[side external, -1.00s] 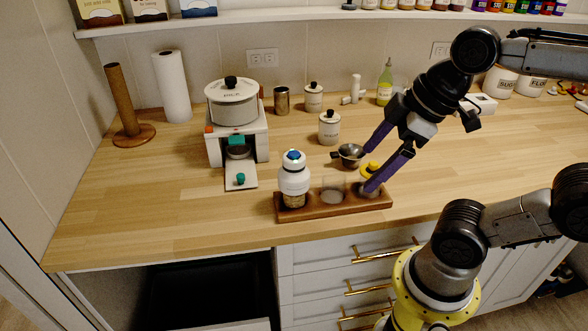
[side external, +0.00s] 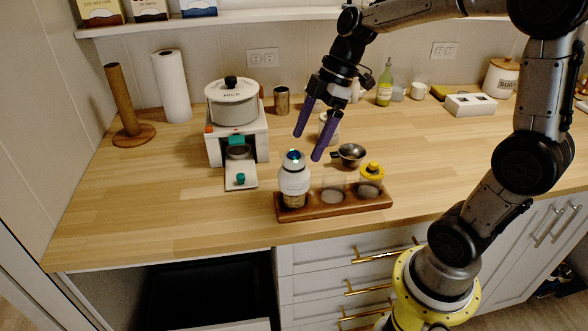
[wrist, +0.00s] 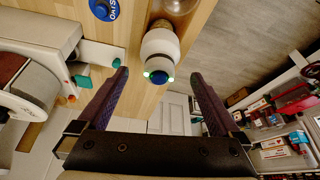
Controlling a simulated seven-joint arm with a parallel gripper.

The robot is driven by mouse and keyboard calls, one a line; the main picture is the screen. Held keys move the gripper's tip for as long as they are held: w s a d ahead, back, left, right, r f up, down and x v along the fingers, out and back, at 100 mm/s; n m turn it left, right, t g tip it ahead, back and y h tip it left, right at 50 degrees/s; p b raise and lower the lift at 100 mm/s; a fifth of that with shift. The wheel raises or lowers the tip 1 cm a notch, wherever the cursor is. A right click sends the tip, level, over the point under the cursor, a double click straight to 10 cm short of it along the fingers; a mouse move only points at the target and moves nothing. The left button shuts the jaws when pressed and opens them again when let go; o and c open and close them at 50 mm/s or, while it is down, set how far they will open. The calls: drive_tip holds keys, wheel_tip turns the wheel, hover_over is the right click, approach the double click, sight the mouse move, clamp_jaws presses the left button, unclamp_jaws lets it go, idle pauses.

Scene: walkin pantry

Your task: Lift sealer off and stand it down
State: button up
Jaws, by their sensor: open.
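The sealer (side external: 294,178) is a white, bottle-like device with a blue button on top. It sits upright on a jar with brownish contents (side external: 294,200), at the left end of the wooden rack (side external: 318,211). In the wrist view the sealer (wrist: 160,50) is ahead, between the finger lines, with green lights beside its button. My gripper (side external: 307,147) has purple fingers. It is open and empty, above and slightly right of the sealer in the side view, apart from it. The fingers (wrist: 160,75) also show spread apart in the wrist view.
The rack also holds a clear middle jar (side external: 333,191) and a right jar with a yellow lid (side external: 372,170). A metal cup (side external: 348,154) stands behind. The rice dispenser (side external: 236,135) stands left. A blue lettered disc (wrist: 103,10) lies near the sealer. The front-left counter is clear.

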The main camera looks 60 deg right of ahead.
sight(301, 155)
drive_tip(key=x, duration=0.4)
drive_tip(key=shift+f, duration=0.1)
drive_tip(key=shift+a+x, duration=0.15)
drive_tip(key=shift+x, duration=1.15)
drive_tip(key=shift+a+x, duration=0.1)
drive_tip(key=shift+x, duration=1.25)
drive_tip(key=shift+w, duration=0.1)
drive_tip(key=c, duration=1.5)
drive_tip(key=shift+r, duration=0.25)
drive_tip(key=shift+r, duration=0.1)
